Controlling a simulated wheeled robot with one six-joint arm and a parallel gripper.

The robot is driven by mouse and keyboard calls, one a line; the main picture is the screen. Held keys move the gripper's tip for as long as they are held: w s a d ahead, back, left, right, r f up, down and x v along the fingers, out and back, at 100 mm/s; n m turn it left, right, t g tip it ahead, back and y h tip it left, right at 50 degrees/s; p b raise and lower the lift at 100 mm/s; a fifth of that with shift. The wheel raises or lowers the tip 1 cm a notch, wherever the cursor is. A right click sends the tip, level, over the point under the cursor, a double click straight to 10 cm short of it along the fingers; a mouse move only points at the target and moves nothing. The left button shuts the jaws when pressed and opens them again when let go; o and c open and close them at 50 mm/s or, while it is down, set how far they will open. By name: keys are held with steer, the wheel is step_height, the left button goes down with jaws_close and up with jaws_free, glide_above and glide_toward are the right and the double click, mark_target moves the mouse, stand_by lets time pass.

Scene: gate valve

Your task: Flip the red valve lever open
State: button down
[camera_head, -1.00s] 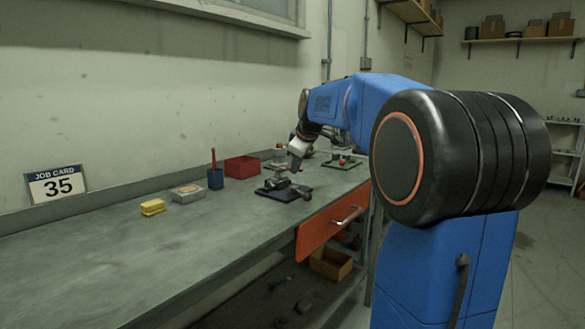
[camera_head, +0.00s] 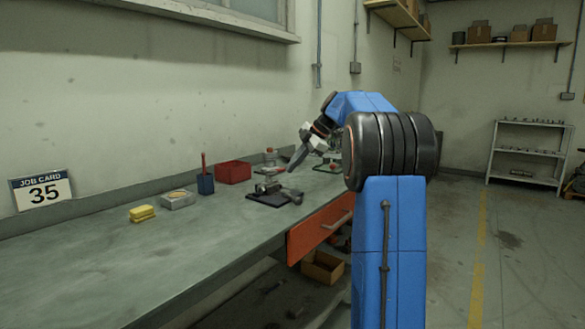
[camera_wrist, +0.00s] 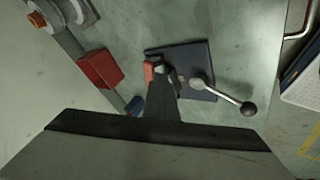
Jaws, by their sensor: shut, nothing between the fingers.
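A small grey metal valve assembly (camera_head: 272,188) sits on a dark plate (camera_head: 252,198) on the bench. In the wrist view the dark blue plate (camera_wrist: 195,55) shows, with a metal lever (camera_wrist: 222,95) ending in a black ball knob (camera_wrist: 248,109) at its right. A small red part (camera_wrist: 148,72) is beside my fingertips at the plate's left; I cannot tell whether it is the red lever. My gripper (camera_head: 294,166) is shut and empty above and behind the valve in the head view. In the wrist view my gripper (camera_wrist: 162,75) overlaps the plate and hides part of the valve.
An orange drawer (camera_head: 318,234) is below the bench edge. The bench's front left is clear.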

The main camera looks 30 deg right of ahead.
steer(key=shift+w+d+f+n+g+y, duration=0.15)
steer(key=shift+w+n+g+y, duration=0.1)
steer(key=shift+w+n, duration=0.15)
steer(key=shift+w+d+r+n+g+y, duration=0.15)
steer(key=shift+w+n+y, duration=0.15)
steer(key=shift+n, duration=0.2)
steer(key=shift+a, duration=0.15)
steer(key=shift+a, duration=0.1)
steer(key=shift+a, duration=0.65)
